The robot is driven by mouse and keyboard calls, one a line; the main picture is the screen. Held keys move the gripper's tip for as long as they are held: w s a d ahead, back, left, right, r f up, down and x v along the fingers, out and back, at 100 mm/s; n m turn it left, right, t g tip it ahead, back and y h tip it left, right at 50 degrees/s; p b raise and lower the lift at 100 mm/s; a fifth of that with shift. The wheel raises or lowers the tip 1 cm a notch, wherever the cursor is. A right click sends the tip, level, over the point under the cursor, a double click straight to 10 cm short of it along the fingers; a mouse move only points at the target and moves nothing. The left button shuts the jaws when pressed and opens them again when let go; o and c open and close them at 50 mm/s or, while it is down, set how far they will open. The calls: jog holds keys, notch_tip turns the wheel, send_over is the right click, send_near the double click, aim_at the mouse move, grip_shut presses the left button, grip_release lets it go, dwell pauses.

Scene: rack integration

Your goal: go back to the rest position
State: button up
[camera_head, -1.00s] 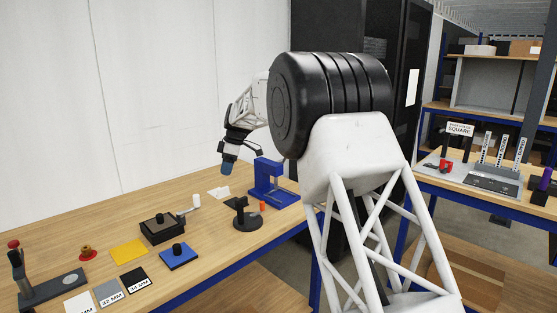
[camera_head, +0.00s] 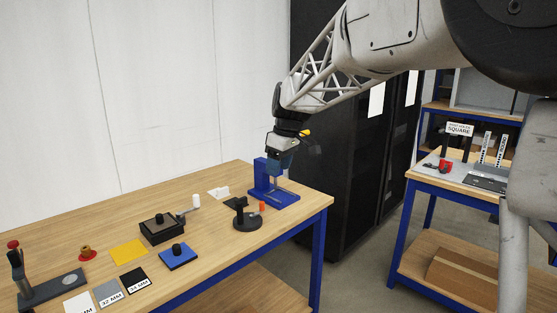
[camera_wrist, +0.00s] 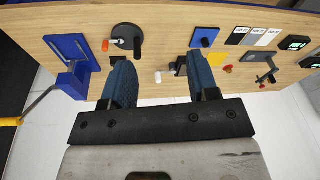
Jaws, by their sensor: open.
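My gripper (camera_head: 283,160) is at the end of my white lattice arm, in front of the dark cabinet and above the right end of the wooden table (camera_head: 215,205). In the head view it overlaps the top of the blue press-like fixture (camera_head: 277,196). In the wrist view its two blue fingers (camera_wrist: 163,85) stand wide apart with nothing between them. The blue fixture (camera_wrist: 68,60) lies to the left of the fingers there, and a black round-based stand (camera_wrist: 128,38) lies beyond them.
On the table are a dark box block (camera_head: 158,230), a blue plate with black knob (camera_head: 178,257), a yellow plate (camera_head: 128,252) and a lever tool (camera_head: 45,288). A black cabinet (camera_head: 350,150) stands behind. A second bench (camera_head: 455,178) is at right, with a floor gap between.

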jog(key=s+d+m, duration=0.2)
jog(key=s+d, duration=0.2)
jog(key=s, duration=0.3)
jog(key=s+d+f+m+t+h, duration=0.1)
jog(key=s+d+m, duration=0.1)
jog(key=s+d, duration=0.35)
jog(key=s+d+m, duration=0.2)
jog(key=s, duration=0.7)
jog(key=s+d+f+m, duration=0.2)
jog(key=s+f, duration=0.1)
jog(key=s, duration=0.4)
jog(key=s+d+f+m, duration=0.2)
jog(key=s+f, duration=0.1)
jog(key=s, duration=0.4)
jog(key=s+d+f+m+t+h, duration=0.1)
jog(key=s+d+f+m, duration=0.1)
jog(key=s, duration=0.5)
jog(key=shift+s+d+f, duration=0.25)
jog(key=shift+d+f, duration=0.2)
jog(key=shift+f, duration=0.45)
